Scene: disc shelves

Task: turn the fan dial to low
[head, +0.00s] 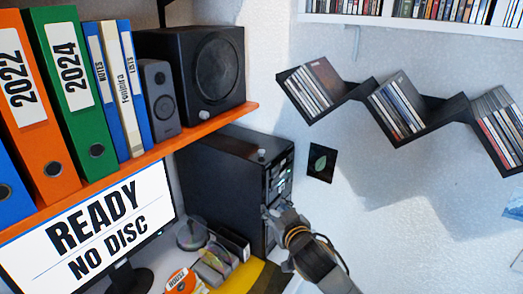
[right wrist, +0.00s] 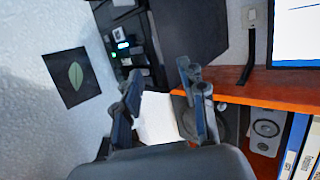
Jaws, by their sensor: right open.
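The black computer tower (head: 215,180) stands under the orange shelf in the head view. Its front panel (head: 280,180) faces right and carries several small parts. A small pale knob (head: 261,155) shows at the tower's top; I cannot tell whether it is the fan dial. My right gripper (head: 272,211) is at the lower part of the tower's front and hides some of it. In the right wrist view, the right gripper (right wrist: 163,92) has its fingers apart with nothing between them. The front panel (right wrist: 125,45) with green lights lies beyond the fingers. My left gripper is not in view.
The orange shelf (head: 140,160) holds binders and black speakers (head: 205,70). A monitor (head: 90,225) reads "READY NO DISC". Discs (head: 190,235) and cases lie beside the tower. A leaf picture (head: 321,162) and a zigzag shelf (head: 355,92) hang on the wall.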

